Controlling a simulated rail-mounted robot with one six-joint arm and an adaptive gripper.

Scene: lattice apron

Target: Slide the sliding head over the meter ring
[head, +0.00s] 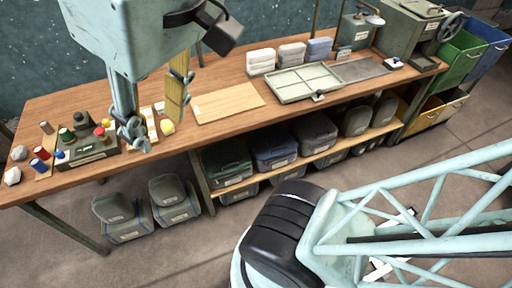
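My gripper (133,136) hangs at the left of the wooden bench (80,105), beneath a pale blue-green arm link. Its grey fingers are small and partly overlap, so I cannot tell whether they are open or hold anything. Just right of it, a yellowish wooden upright (176,97) with grey fittings shows behind my arm; its lower end is unclear. I cannot surely pick out the sliding head or the meter ring. A grey-green block (90,150) with several coloured knobs sits left of my gripper.
A bare wooden board (228,103) and a divided pale tray (303,83) lie mid-bench. Folded cloth stacks (262,62) stand behind. A machine with a handwheel (450,27) and coloured bins (460,55) are at right. Dark lidded bins (275,147) fill the shelf below.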

